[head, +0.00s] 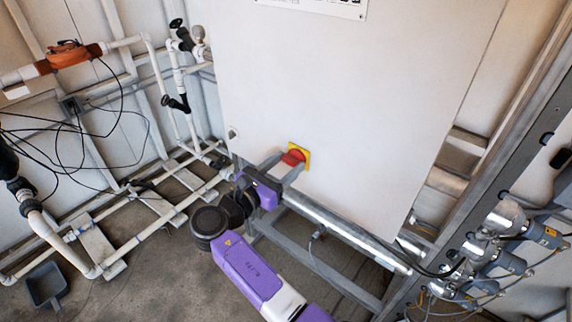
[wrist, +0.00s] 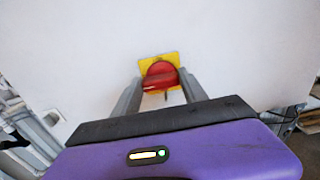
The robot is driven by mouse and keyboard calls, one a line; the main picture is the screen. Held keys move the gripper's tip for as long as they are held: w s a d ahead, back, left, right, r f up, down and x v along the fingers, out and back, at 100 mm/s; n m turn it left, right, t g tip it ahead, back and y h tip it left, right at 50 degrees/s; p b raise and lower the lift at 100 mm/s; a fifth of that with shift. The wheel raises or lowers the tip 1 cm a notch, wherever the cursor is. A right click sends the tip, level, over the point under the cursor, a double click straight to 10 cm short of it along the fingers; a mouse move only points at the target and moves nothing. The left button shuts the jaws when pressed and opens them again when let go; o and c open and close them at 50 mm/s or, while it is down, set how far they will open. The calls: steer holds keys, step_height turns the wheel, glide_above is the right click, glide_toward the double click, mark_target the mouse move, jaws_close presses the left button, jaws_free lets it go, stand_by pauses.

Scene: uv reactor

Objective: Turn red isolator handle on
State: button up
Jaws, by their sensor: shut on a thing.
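The red isolator handle (head: 293,157) sits on a yellow square plate (head: 305,151) low on the front of the large white cabinet. In the wrist view the red handle (wrist: 160,76) shows between my two grey fingers, with the yellow plate (wrist: 145,70) behind it. My gripper (head: 288,164) reaches the handle from below and is shut on it, one finger on each side. The wrist view shows my gripper (wrist: 160,82) too. The fingertips hide part of the handle's sides, and its exact turn angle is hard to read.
The white cabinet (head: 340,90) fills the middle. White pipes with black valves (head: 176,103) stand at left, and a grey dustpan (head: 46,286) lies on the floor. A metal pipe (head: 345,235) runs under the cabinet. Metal fittings (head: 500,225) crowd the right.

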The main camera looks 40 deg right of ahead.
steer(key=m+b, duration=0.1)
steer(key=m, duration=0.4)
steer(key=shift+s+m, duration=0.1)
steer(key=shift+m, duration=0.2)
steer(key=m+b, duration=0.2)
steer(key=m, duration=0.2)
steer(key=shift+s+m, duration=0.1)
steer(key=shift+m, duration=0.2)
stand_by(0.5)
steer(key=o, duration=1.4)
steer(key=shift+c, duration=0.2)
steer(key=s+a+b, duration=0.1)
steer(key=a, duration=0.6)
steer(key=shift+s+a, duration=0.25)
steer(key=shift+a, duration=0.05)
